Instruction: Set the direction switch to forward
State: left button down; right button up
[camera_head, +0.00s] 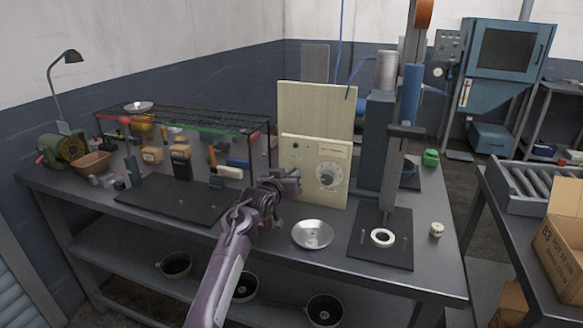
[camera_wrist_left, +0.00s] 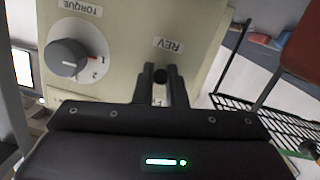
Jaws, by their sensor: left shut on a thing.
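The cream control panel (camera_head: 310,155) stands upright on the workbench in the head view and fills the upper wrist view (camera_wrist_left: 115,60). My left gripper (camera_head: 293,182) is at the panel's lower left front. In the left wrist view its two fingers (camera_wrist_left: 160,88) are shut on the small black direction switch (camera_wrist_left: 160,75). A REV label (camera_wrist_left: 168,45) shows on one side of the switch. The label on the other side is mostly hidden by my fingers. The switch's exact position is hard to tell. My right gripper is not in view.
A torque knob (camera_wrist_left: 68,58) is on the same panel, beside the switch. A shallow metal dish (camera_head: 312,235) lies on the bench in front of the panel. A press (camera_head: 385,150) stands to the right. A wire rack (camera_head: 190,122) stands to the left.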

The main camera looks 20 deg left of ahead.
aim_at(292, 165)
pick_arm(q)
notch_tip(292, 165, up, 3)
jog(key=g+p, duration=0.2)
jog(key=p, duration=0.3)
jog(key=g+p, duration=0.3)
jog(key=p, duration=0.2)
jog(key=shift+w+f, duration=0.1)
jog(key=shift+f, duration=0.1)
jog(key=shift+g+p, duration=0.4)
jog(key=shift+g, duration=0.2)
jog(key=shift+w+n+g+y, duration=0.1)
jog(key=shift+n+g+y, duration=0.2)
jog(key=shift+g, duration=0.1)
jog(key=shift+f+g, duration=0.1)
jog(key=shift+g, duration=0.2)
jog(key=shift+w+g+b, duration=0.15)
jog(key=shift+g+b, duration=0.55)
jog(key=shift+g, duration=0.2)
jog(key=shift+r, duration=0.2)
jog(key=c, duration=1.8)
grip_release()
jog(key=shift+o, duration=0.2)
jog(key=shift+r, duration=0.1)
